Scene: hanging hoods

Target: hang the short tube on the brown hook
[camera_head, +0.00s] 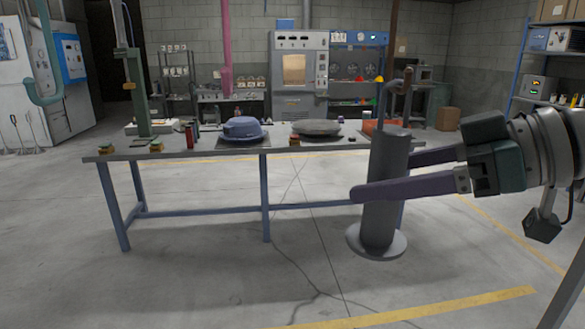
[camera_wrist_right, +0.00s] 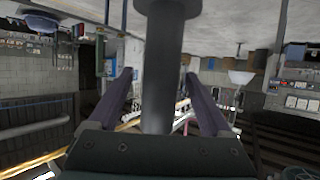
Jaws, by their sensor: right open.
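The short tube (camera_head: 384,185) is a grey upright cylinder with a wide round flange at its bottom and a thin bail at its top. The brown hook (camera_head: 392,35) comes down from above, and its lower end meets the top of the bail; the tube appears to hang there. My right gripper (camera_head: 376,178) is open around the tube, one purple finger in front and the other partly hidden behind it. In the right wrist view the tube (camera_wrist_right: 161,70) runs between the two spread fingers, with a gap on each side. My left gripper is out of view.
A long table (camera_head: 175,153) with blue legs stands behind the tube, bearing a blue lidded item (camera_head: 242,128) and a grey lid (camera_head: 316,127). The floor in front is clear.

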